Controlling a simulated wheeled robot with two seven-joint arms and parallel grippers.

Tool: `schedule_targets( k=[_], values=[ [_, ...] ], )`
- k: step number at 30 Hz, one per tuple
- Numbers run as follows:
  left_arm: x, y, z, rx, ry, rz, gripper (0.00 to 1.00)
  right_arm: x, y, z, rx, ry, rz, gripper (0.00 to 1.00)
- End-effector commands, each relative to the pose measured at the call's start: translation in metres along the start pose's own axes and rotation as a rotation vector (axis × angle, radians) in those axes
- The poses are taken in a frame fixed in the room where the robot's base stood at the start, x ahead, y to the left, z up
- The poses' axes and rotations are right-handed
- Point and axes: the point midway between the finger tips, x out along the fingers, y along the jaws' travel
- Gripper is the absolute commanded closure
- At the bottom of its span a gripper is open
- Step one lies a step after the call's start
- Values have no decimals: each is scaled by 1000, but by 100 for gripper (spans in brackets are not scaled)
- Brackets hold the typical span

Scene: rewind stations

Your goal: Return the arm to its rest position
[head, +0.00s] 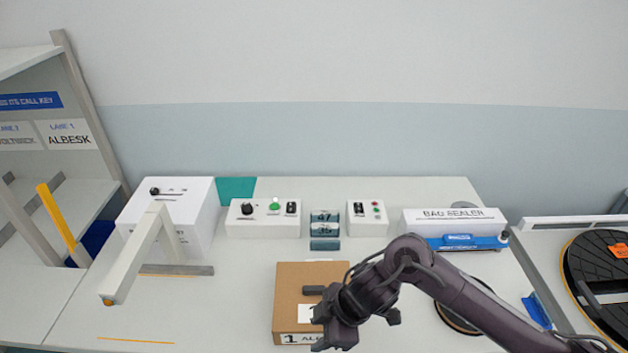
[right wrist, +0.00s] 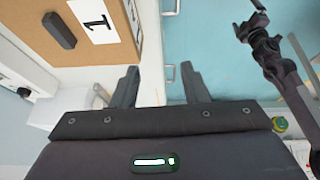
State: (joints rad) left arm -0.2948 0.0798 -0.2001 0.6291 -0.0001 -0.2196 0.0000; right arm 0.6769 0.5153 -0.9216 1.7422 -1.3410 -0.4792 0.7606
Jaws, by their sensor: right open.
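My right arm (head: 455,290) reaches in from the right in the head view. Its dark gripper (head: 322,328) is low, at the right front of a cardboard box, and overlaps it in the picture. In the right wrist view the two fingers of this gripper (right wrist: 159,80) stand apart with nothing between them. The cardboard box (right wrist: 85,65) lies beyond the left finger there, apart from it. A dark jointed arm (right wrist: 265,48), apparently my left, shows at the upper right of that view. Its jaw state is unclear. The head view shows no left gripper.
The cardboard box (head: 290,275), with a small dark block on top, stands on the bench. Behind it are a control box (head: 262,228), blue-grey blocks (head: 324,229) and the bag sealer (head: 450,218). A pale angled post (head: 135,258) stands left. The front left bench is clear.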

Motion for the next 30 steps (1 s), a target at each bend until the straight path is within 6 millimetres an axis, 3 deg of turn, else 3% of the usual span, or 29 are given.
schedule_targets(
  k=[10,17,20,23,30],
  values=[
    [0,0,4,0,-7,0,0,3,2,-54,42,155,179,59],
    [0,1,11,0,-18,1,0,-23,14,-75,230,244,386,59],
    [0,1,13,0,-20,1,0,-45,19,-57,412,236,492,59],
    [0,1,12,0,-20,1,0,-66,16,-18,620,179,564,59],
    [0,1,11,0,-18,1,0,-92,-22,66,971,14,586,59]
  ],
)
